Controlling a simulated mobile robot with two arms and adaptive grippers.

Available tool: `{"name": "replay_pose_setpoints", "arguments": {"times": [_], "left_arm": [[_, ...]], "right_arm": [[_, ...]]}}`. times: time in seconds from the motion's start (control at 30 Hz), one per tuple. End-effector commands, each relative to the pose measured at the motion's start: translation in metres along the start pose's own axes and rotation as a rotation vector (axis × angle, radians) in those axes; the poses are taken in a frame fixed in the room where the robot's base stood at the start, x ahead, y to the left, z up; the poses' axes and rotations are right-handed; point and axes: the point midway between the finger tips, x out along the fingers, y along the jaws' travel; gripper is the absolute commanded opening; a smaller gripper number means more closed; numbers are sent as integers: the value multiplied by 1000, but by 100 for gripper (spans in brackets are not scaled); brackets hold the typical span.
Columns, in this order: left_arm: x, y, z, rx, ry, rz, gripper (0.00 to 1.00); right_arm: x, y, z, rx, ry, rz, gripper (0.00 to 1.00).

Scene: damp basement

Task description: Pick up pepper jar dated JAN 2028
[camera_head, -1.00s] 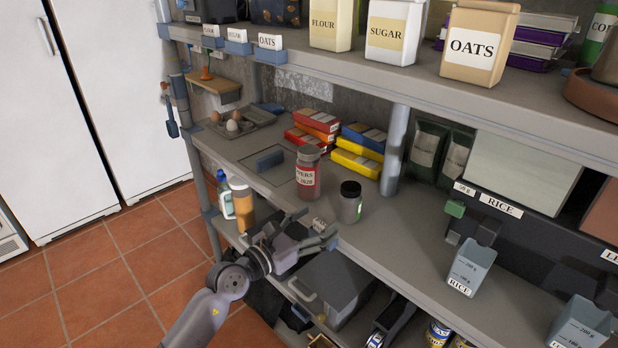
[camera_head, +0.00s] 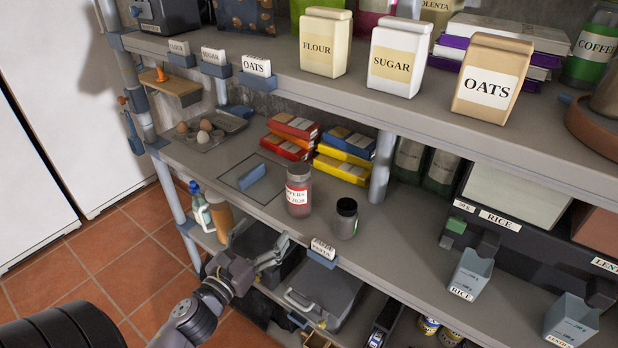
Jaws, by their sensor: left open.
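The pepper jar (camera_head: 299,189) stands upright on the middle shelf. It is glass with reddish contents and a white label with red print, partly readable as "...PERS" and a date ending in "2028"; the month is not legible. A smaller jar (camera_head: 344,218) with a black lid stands just to its right, nearer the shelf edge. My left gripper (camera_head: 277,252) is open and empty, in front of and below the shelf's front edge, lower left of the pepper jar and apart from it. My right gripper is not in view.
A small label holder (camera_head: 322,250) sits on the shelf's front edge. Red boxes (camera_head: 290,135) and yellow-blue boxes (camera_head: 345,155) lie behind the jars. An egg tray (camera_head: 207,130) is at left. The upper shelf (camera_head: 350,92) overhangs. Bare shelf lies right of the jars.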

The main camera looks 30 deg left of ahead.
Motion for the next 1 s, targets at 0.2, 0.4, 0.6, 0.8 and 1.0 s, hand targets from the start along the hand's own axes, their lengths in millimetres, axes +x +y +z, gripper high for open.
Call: {"name": "replay_pose_setpoints", "arguments": {"times": [0.2,0.4,0.6,0.8,1.0], "left_arm": [[21,4,2,3,9,12,79],[65,4,3,2,8,12,79],[104,4,1,2,8,11,79],[119,3,-2,2,10,10,79],[141,2,5,-1,8,11,79]], "right_arm": [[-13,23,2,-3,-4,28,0],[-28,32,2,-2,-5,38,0],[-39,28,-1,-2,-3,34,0],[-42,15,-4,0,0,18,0],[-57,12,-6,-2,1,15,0]]}}
